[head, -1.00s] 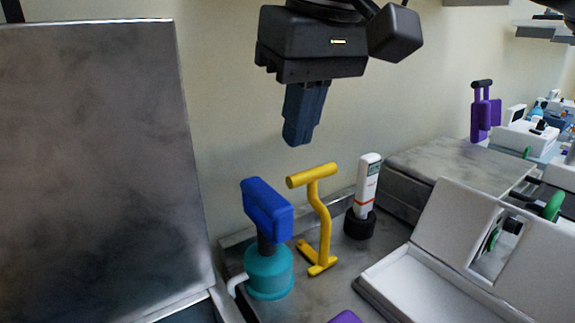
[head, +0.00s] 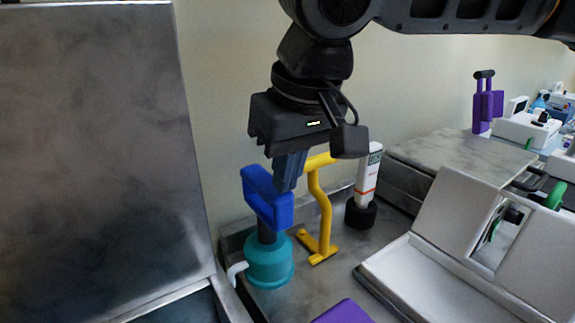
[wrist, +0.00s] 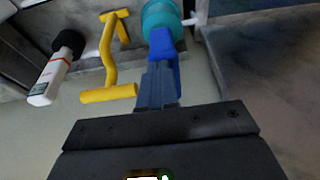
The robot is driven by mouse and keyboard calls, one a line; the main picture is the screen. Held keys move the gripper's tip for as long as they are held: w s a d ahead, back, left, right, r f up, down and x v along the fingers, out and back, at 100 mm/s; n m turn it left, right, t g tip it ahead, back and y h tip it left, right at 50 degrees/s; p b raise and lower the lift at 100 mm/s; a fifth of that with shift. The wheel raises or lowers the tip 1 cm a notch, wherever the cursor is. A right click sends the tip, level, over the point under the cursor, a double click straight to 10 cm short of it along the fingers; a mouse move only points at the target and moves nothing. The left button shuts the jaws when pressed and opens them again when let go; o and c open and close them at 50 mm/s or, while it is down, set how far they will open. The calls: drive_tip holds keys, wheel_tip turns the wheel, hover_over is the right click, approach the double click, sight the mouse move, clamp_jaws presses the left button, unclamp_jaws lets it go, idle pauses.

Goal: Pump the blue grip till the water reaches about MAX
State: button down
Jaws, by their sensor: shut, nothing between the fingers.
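The blue grip (head: 262,202) sits on a dark stem above a teal round pot (head: 268,265) with a pale spout on its left, in the head view. The grip stands raised, with part of the stem showing. My gripper (head: 288,186) is shut and empty, its fingers pointing down at the right part of the grip. In the wrist view the fingertips (wrist: 160,66) overlap the blue grip (wrist: 164,45), with the teal pot (wrist: 162,18) beyond. Whether they touch is hard to tell. I see no water level and no readable MAX mark.
A yellow handle (head: 322,208) stands just right of the pump, close to my gripper. A white tube (head: 368,175) in a black base is behind it. A grey panel (head: 100,150) rises at left. A pale open case (head: 440,255) lies at right.

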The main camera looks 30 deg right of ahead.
sight(289, 201)
drive_tip(key=shift+s+f+b, duration=0.1)
drive_tip(key=shift+f+b, duration=1.15)
drive_tip(key=shift+f, duration=1.6)
